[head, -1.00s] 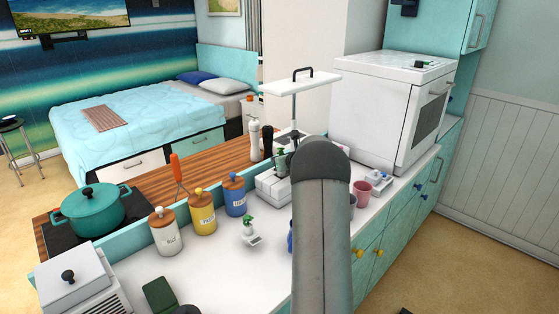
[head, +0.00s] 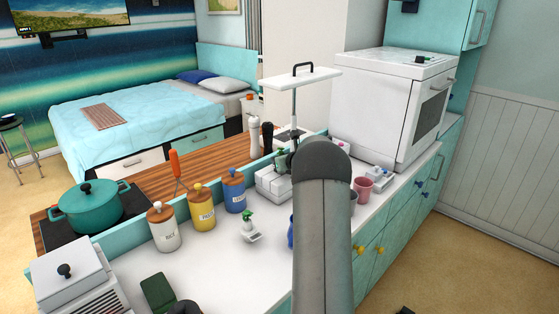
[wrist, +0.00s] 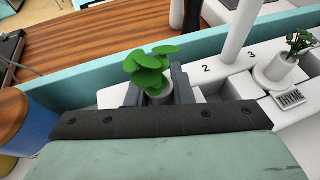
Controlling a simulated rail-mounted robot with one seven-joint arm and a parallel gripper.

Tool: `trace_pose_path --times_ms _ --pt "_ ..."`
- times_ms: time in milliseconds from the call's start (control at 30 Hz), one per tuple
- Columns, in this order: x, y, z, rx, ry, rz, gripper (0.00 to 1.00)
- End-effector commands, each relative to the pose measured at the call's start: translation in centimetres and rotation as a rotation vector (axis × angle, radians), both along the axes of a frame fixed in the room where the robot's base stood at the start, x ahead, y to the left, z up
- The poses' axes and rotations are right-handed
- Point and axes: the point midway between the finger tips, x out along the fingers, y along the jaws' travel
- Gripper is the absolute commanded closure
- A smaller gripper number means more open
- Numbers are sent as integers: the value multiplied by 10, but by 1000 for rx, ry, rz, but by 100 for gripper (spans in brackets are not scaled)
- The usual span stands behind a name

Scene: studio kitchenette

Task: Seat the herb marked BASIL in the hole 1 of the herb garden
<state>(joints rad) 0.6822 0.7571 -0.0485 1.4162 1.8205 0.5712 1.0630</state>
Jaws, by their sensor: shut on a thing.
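My gripper (wrist: 157,88) is shut on a small grey-white pot with round green leaves, the held herb (wrist: 150,66). Its label is not visible, so I cannot read BASIL on it. The white herb garden (wrist: 218,110) lies beneath and to the right, with the numbers 2 and 3 readable. The held pot is left of number 2; hole 1 and the pot's base are hidden by my gripper. A herb marked THYME (wrist: 276,70) stands at number 3. In the head view, the herb garden (head: 268,190) is partly behind my arm.
A white post with a flat top (head: 302,78) rises from the herb garden, close to the held herb. Another small herb (head: 249,226) stands on the counter, near the jars (head: 202,212). Pink cup (head: 363,189) and another small potted item (head: 379,176) stand right of my arm.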

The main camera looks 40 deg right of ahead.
Motion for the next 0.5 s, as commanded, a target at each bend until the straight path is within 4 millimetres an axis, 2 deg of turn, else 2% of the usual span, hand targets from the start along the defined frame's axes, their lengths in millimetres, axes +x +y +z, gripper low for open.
trace_pose_path --times_ms 500 --pt "0 0 -4 0 0 0 100"
